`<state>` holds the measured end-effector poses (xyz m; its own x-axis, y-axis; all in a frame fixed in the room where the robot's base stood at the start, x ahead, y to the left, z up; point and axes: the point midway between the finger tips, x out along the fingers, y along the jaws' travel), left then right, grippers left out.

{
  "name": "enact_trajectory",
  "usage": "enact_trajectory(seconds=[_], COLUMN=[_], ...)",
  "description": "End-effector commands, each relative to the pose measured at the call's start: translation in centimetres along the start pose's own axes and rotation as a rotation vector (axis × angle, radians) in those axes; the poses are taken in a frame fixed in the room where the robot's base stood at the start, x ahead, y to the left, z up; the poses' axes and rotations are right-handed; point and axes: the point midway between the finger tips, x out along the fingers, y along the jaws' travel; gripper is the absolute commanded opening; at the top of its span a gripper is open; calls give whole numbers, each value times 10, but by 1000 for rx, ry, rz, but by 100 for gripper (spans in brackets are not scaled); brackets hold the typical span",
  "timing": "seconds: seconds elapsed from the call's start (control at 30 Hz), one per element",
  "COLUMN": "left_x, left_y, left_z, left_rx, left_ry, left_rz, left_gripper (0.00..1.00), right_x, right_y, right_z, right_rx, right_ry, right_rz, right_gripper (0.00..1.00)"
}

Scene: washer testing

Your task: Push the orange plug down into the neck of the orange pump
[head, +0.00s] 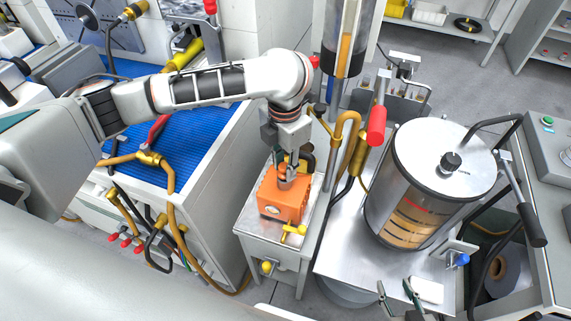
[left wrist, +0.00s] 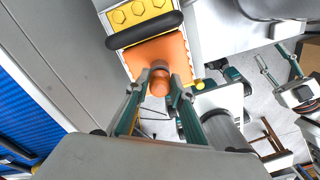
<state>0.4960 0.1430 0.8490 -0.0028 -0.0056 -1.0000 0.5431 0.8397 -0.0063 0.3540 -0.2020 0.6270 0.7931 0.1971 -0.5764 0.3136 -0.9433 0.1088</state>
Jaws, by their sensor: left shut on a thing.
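The orange pump (head: 283,208) is a box-shaped block on a small metal stand, with a yellow tap at its front. It also shows in the left wrist view (left wrist: 166,49), with a grey neck (left wrist: 160,66) standing out of it. The rounded orange plug (left wrist: 158,86) is at the neck, between my left fingertips. My left gripper (head: 286,172) points down over the pump and is shut on the plug. How deep the plug sits in the neck cannot be told. My right gripper (head: 399,291) is at the bottom edge, fingers apart and empty, clear of the pump.
A large clear cylinder with a metal lid (head: 445,150) stands right of the pump. A red-handled lever (head: 376,125) and yellow hoses (head: 347,122) rise close behind it. A blue-matted bench (head: 185,145) is on the left, under my left arm.

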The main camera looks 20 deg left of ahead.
Motion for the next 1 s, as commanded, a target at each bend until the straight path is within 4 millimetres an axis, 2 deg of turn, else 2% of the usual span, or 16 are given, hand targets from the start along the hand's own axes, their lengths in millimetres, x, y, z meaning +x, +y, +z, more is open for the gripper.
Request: enact_trajectory(seconds=[0.33, 0.6, 1.0], left_x=[6, 7, 10], left_y=[0, 0, 0], left_z=[0, 0, 0], left_rx=[0, -2, -1], left_ry=[0, -1, 1], left_rz=[-1, 0, -1], left_gripper=[8, 8, 8], right_x=[4, 0, 0], right_y=[-2, 0, 0], right_z=[9, -1, -1], right_rx=[1, 0, 1], right_ry=[-5, 3, 2], right_rz=[-2, 0, 0], right_gripper=[40, 40, 40])
